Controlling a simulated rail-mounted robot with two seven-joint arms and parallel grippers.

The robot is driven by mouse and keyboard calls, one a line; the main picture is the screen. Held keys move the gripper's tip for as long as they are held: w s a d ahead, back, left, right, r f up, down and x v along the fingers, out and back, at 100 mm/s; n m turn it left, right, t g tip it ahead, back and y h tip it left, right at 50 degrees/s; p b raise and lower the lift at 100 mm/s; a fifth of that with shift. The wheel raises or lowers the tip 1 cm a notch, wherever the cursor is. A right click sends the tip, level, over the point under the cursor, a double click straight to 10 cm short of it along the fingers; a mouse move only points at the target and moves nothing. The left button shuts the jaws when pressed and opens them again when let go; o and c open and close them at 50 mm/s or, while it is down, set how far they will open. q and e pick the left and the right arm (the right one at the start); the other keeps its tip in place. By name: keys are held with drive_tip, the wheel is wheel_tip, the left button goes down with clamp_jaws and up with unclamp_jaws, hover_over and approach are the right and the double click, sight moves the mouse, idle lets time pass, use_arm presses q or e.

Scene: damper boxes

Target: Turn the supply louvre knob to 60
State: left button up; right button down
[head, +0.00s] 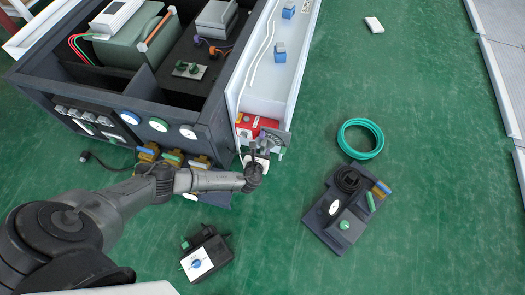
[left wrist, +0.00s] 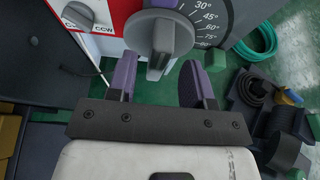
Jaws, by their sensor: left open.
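A grey knob (left wrist: 160,38) with a raised grip bar sits on a dark round dial (left wrist: 212,18) in the left wrist view. The dial's white marks read 30°, 45°, 60°, 75° and a further one. The grip bar stands roughly upright in the picture; where its pointer reads is unclear. My left gripper (left wrist: 160,80) is open, its purple fingers on either side of the bar's lower end, with gaps showing. In the head view my left gripper (head: 259,157) is at the near end of the white duct, in front of the grey dial plate (head: 278,138). My right gripper is out of view.
A smaller knob (left wrist: 78,14) marked CCW sits left of the dial. A red box (head: 250,122) lies behind the gripper. A dark box of parts (head: 345,215) and a green hose coil (head: 360,138) lie on the floor to the right.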

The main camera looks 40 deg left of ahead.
use_arm(q)
drive_tip(key=shift+b+x, duration=0.6)
drive_tip(key=shift+x, duration=0.8)
clamp_jaws()
